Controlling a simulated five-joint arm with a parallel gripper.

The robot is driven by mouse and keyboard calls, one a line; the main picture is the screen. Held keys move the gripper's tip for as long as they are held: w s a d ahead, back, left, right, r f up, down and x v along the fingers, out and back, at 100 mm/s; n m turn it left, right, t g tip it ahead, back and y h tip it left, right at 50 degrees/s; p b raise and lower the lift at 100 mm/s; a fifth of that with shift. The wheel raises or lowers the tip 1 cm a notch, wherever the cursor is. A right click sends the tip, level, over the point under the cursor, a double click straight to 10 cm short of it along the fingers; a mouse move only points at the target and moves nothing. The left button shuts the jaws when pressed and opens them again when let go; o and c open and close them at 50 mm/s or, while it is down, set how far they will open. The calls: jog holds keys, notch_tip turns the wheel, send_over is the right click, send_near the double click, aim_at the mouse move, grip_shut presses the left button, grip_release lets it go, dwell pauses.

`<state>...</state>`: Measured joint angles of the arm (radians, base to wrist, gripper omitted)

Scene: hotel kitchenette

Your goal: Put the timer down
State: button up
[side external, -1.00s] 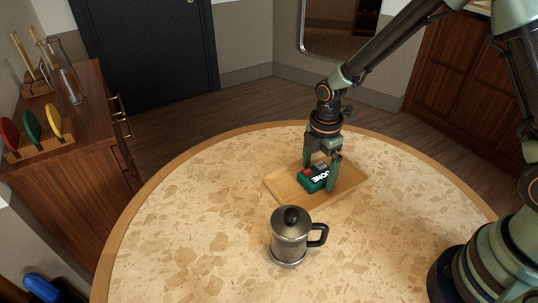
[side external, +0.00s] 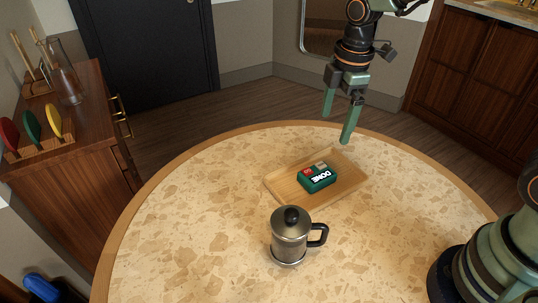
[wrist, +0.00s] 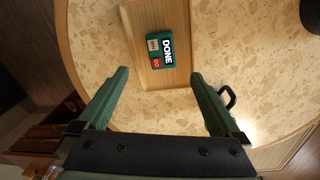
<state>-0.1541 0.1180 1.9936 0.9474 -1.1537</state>
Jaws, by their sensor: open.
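The timer (side external: 316,177) is a small green block with white "DONE" lettering, a red button and a beige button. It lies flat on the wooden tray (side external: 283,187), inside the rim. In the wrist view the timer (wrist: 160,50) sits on the tray (wrist: 178,83), ahead of the fingers and apart from them. My gripper (side external: 337,118) is open and empty, raised above and behind the tray near the table's far edge. Its two green fingers are spread wide in the wrist view (wrist: 160,85).
A metal French press (side external: 289,238) with a black lid and handle stands on the round speckled table (side external: 190,220), in front of the tray. The table left of the tray is clear. A wooden cabinet (side external: 70,140) with several utensils stands at the left.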

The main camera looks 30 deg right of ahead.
jog(key=s+d+r+m+t, duration=0.4)
jog(key=s+d+r+m, duration=0.2)
jog(key=m, duration=0.9)
jog(key=shift+s+r+t, duration=0.3)
jog(key=shift+s+r, duration=0.75)
jog(key=shift+s, duration=0.65)
